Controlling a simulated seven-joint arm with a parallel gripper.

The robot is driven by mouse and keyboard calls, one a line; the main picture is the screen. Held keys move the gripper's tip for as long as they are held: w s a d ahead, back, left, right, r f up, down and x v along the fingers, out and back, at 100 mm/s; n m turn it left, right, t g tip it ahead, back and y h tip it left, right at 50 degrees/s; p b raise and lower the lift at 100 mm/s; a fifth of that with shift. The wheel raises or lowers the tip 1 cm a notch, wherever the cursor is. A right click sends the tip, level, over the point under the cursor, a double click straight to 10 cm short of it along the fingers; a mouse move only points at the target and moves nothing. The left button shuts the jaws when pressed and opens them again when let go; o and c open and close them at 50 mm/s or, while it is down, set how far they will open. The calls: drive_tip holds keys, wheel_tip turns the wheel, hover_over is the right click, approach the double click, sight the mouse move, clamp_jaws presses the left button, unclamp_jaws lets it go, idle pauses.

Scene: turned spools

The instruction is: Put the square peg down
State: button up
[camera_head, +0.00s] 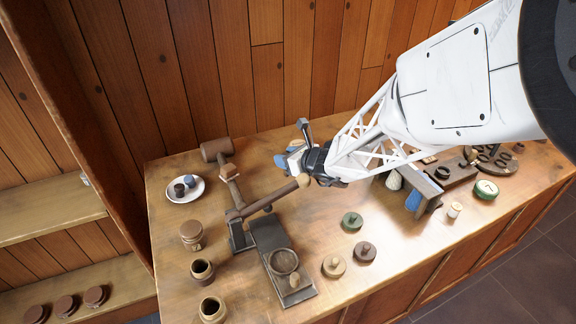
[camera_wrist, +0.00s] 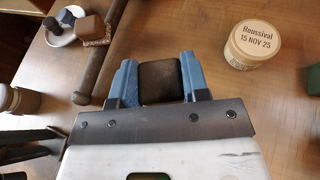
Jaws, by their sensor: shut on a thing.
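The square peg (camera_wrist: 160,82) is a dark brown block with rounded corners, seen close up in the wrist view. My gripper (camera_wrist: 159,76) has blue fingers on both sides of it and is shut on it. In the head view my gripper (camera_head: 291,161) is above the back middle of the bench, near the end of a long wooden bar. The peg is hard to make out there, and I cannot tell its height above the bench.
A white plate (camera_head: 169,195) with small dark and blue pieces stands at the left. Several jars (camera_head: 203,270) line the left front. A grey slab (camera_head: 294,296) carries a round dish. Knobbed lids (camera_head: 364,251) lie in the middle. A labelled tub (camera_wrist: 253,46) shows in the wrist view.

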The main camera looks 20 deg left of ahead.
drive_tip(key=shift+f, duration=1.85)
drive_tip(key=shift+f, duration=0.1)
drive_tip(key=o, duration=0.9)
drive_tip(key=shift+v, duration=6.05)
drive_tip(key=shift+w+a, duration=0.1)
drive_tip(key=shift+r, duration=0.3)
